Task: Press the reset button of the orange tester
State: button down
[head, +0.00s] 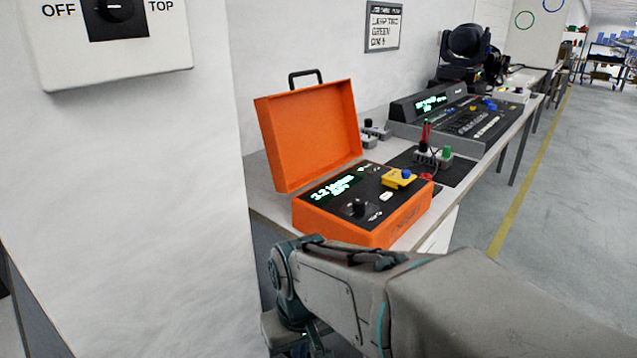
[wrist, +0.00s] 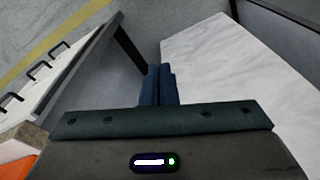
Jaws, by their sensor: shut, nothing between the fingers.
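The orange tester (head: 388,228) is an open case on the bench, its lid raised at the back. The labels are too small to read, so I cannot tell which is reset. An orange corner shows at the lower left of the wrist view (wrist: 18,169). My gripper (wrist: 158,85) is shut and empty, pointing down beside the bench, apart from the tester. In the head view my arm covers the tester's lower front.
A white pillar (head: 130,190) with a switch box (head: 105,40) stands close on the left. A lighting console (head: 460,115) and small button boxes stand farther along the bench. Drawer handles (wrist: 38,70) show in the wrist view. The floor (head: 560,200) at right is clear.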

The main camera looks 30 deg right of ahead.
jog(key=w+d+r+m+y+p, duration=0.25)
jog(key=w+r+m+p, duration=0.35)
jog(key=r+p, duration=0.3)
notch_tip(320, 180, up, 16)
jog(key=m+t+h+p, duration=0.2)
jog(key=m+t+p, duration=0.6)
jog(key=m+p, duration=1.3)
send_over(386, 196)
jog(key=p, duration=0.1)
jog(key=n, duration=0.1)
jog(key=shift+s+d+f, duration=0.15)
jog(key=shift+s+d, duration=0.2)
jog(key=shift+s, duration=0.05)
jog(key=shift+f, duration=0.1)
notch_tip(386, 196, down, 8)
jog(key=b, duration=0.6)
jog(key=shift+r, duration=0.2)
jog(key=shift+f+b, duration=0.5)
jog(key=shift+b, duration=0.2)
jog(key=shift+f, duration=0.1)
